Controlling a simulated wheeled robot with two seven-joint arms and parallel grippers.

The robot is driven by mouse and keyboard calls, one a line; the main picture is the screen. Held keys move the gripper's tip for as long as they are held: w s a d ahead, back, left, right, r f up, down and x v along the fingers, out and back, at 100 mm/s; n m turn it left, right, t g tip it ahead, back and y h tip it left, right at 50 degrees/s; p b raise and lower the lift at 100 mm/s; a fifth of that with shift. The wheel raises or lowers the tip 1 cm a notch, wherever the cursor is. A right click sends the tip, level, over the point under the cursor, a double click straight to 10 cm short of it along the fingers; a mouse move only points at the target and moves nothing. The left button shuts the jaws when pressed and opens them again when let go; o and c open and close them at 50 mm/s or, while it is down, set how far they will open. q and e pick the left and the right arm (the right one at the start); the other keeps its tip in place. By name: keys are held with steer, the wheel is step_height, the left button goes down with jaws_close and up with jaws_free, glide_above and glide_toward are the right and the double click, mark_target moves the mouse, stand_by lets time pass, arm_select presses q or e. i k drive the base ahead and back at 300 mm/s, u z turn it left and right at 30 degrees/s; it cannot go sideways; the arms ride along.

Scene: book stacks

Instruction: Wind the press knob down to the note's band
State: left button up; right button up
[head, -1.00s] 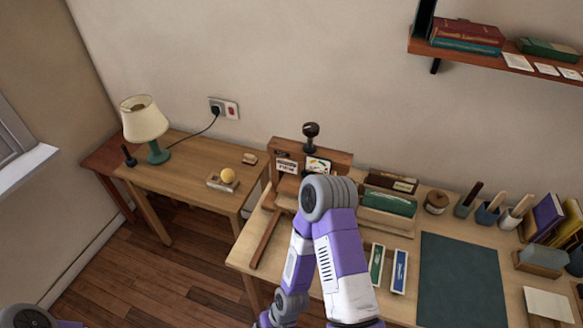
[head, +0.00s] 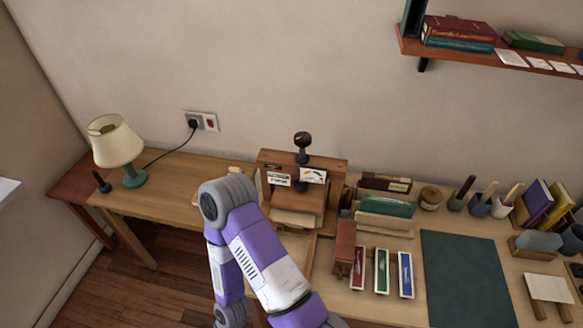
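The wooden press (head: 333,168) stands at the back left of the worktable. Its dark knob (head: 302,140) is upright on top of a screw, above the press's top beam. A white note (head: 279,178) with dark print is on the left of the press front, too small to read. A dial card (head: 313,175) with a coloured arc is on the right. Pale sheets or a block lie in the press under the beam. One of my purple and white arms is bent in front of the press's lower left. Neither gripper shows in the head view.
The lamp (head: 117,146) stands on the side table at left. Green, red and blue labelled trays (head: 381,270) lie right of the press, beside a dark mat (head: 462,270). Card holders (head: 385,210) and pen cups stand along the back. A shelf (head: 480,55) hangs above right.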

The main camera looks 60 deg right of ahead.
mark_target(302, 140)
steer(key=i, duration=0.35)
steer(key=z, duration=2.3)
